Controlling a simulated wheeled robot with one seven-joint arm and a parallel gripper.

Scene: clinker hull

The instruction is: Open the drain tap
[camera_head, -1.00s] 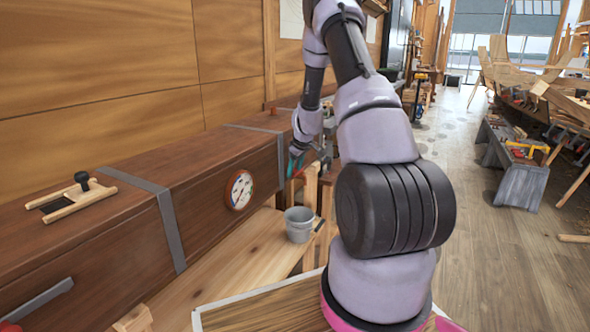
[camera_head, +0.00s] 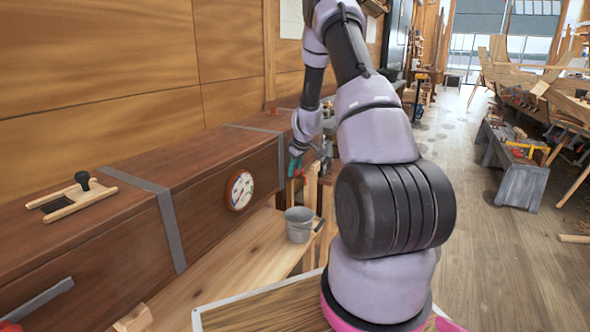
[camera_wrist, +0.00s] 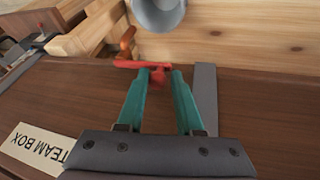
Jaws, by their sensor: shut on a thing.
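The drain tap shows in the wrist view as a red handle (camera_wrist: 130,64) on the dark brown steam box (camera_wrist: 60,95). My gripper (camera_wrist: 159,74) has two teal fingers, shut on the red handle. Part of the handle shows between the fingertips and a bar of it sticks out to the left. In the head view my gripper (camera_head: 295,163) is at the far end of the box (camera_head: 205,170), beyond the dial gauge (camera_head: 239,190). The tap is small and mostly hidden there.
A grey bucket (camera_head: 298,226) stands on the pale wooden bench (camera_head: 235,262) below the gripper; it also shows in the wrist view (camera_wrist: 158,12). Grey metal straps (camera_head: 170,225) cross the box. A wooden slide with a black knob (camera_head: 82,181) lies on top.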

